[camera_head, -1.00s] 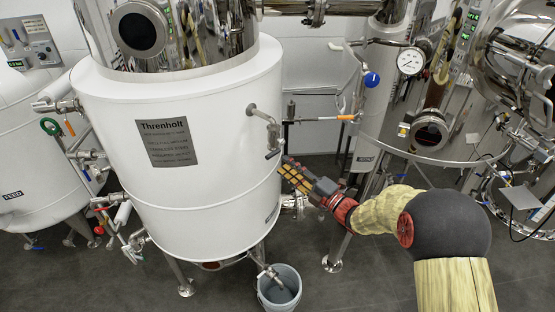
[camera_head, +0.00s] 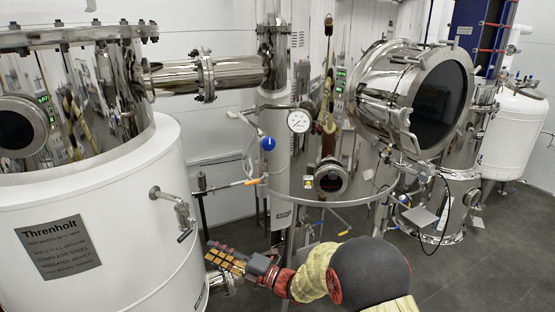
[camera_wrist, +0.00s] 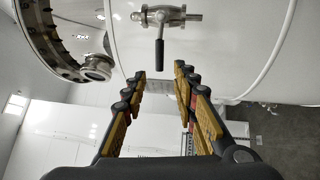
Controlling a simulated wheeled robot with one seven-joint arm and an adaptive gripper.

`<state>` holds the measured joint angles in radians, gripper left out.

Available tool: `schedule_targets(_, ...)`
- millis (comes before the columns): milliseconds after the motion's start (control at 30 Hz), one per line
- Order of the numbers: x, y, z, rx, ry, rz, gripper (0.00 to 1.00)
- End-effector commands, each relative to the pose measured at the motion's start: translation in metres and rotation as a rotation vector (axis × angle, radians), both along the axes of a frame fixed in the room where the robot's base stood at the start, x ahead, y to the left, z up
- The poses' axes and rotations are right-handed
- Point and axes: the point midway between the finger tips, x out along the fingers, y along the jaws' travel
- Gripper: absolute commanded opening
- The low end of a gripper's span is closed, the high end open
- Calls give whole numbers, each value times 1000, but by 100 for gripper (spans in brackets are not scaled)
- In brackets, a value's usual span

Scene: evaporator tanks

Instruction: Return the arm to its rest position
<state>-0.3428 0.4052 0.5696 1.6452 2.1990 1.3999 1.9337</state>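My gripper (camera_head: 222,258) is at the lower middle of the head view, beside the right side of the white Threnholt tank (camera_head: 150,230). In the wrist view my gripper (camera_wrist: 166,85) has its two fingers spread wide apart, with nothing between them. A steel valve with a black lever (camera_wrist: 160,45) lies ahead of the fingers in the wrist view, apart from them. In the head view a valve with a dark handle (camera_head: 178,212) sticks out of the tank above my gripper. The arm stretches out from the bottom right and is bent at a black joint.
A pressure gauge (camera_head: 299,121) and an orange-handled valve (camera_head: 246,182) are on the pipework behind my gripper. A steel vessel with a dark round window (camera_head: 440,98) stands to the right. Dark floor (camera_head: 490,262) is clear at the lower right.

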Motion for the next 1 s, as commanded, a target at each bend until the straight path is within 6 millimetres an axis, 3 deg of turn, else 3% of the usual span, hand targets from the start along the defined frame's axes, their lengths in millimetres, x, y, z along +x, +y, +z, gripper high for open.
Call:
schedule_targets(67,-1,1,-5,-44,-86,-8,29)
schedule_targets(167,-20,6,-27,-157,-249,40,29)
schedule_targets(300,-80,5,-73,-346,-539,219,29)
schedule_targets(467,-155,-21,-100,-493,-993,500,29)
schedule_targets(567,-193,-54,-116,-539,-1297,679,29)
schedule_targets(700,-233,-114,-138,-562,-1719,938,29)
schedule_targets(833,-258,-179,-159,-549,-2083,1192,29)
schedule_targets(1000,-275,-261,-182,-518,-2438,1528,29)
